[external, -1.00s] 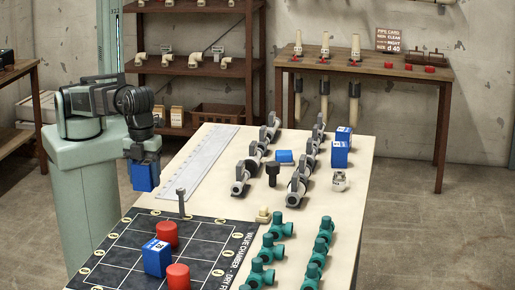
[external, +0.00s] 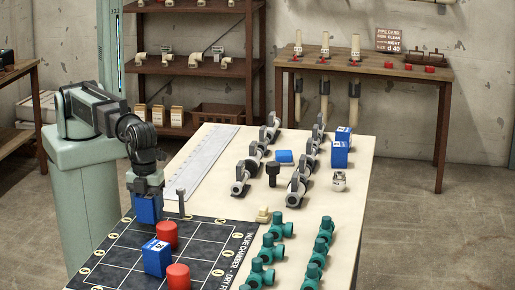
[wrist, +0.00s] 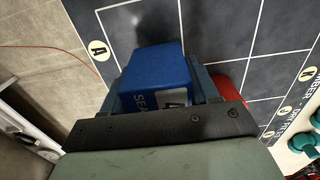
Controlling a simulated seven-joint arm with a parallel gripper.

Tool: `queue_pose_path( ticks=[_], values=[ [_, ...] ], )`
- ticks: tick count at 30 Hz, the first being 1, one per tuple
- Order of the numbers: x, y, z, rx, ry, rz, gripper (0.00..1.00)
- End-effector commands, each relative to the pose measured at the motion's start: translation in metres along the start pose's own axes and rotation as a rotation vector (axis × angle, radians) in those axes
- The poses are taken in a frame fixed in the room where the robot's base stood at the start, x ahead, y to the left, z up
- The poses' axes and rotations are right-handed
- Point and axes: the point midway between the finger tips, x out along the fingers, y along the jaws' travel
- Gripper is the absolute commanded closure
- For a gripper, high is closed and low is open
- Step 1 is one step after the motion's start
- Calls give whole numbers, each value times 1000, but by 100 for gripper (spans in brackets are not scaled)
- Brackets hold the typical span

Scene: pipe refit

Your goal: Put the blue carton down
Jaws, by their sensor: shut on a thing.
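My gripper (external: 147,188) is shut on a blue carton (external: 148,209) above the far left part of the dark grid mat (external: 122,262). In the wrist view the held blue carton (wrist: 155,80) sits between the jaws, with a white label partly hidden by the gripper. I cannot tell whether its bottom touches the mat. Another blue carton (external: 157,259) with a white label stands on the mat, nearer the camera. Two more blue cartons (external: 341,147) stand at the table's far right.
Red cylinders (external: 178,277) stand on the mat beside the standing carton; one red cylinder shows right of my gripper (wrist: 229,82). A grey post (external: 181,203) stands at the mat's far edge. Teal valves (external: 277,230) and grey pipe fittings (external: 241,178) cover the table's right and back.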

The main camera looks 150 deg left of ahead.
Motion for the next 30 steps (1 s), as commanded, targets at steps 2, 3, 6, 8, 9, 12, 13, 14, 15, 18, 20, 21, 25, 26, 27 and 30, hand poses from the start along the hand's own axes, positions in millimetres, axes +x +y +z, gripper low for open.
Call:
queue_pose_path(
  ticks=[2,3,6,8,9,12,13,14,15,18,20,21,25,26,27,30],
  values=[
    [10,0,0,0,-1,1,72],
    [15,0,0,0,-1,1,72],
    [23,0,0,0,-1,1,72],
    [24,0,0,0,0,0,72],
    [24,0,0,0,0,0,72],
    [24,0,0,0,0,0,72],
    [23,0,0,0,0,0,72],
    [24,0,0,0,0,0,72],
    [24,0,0,0,0,0,72],
    [26,0,0,0,0,0,72],
    [26,0,0,0,0,0,38],
    [26,0,0,0,0,0,34],
    [26,0,0,0,0,0,21],
    [26,0,0,0,0,0,19],
    [26,0,0,0,0,0,15],
    [26,0,0,0,0,0,15]
  ],
)
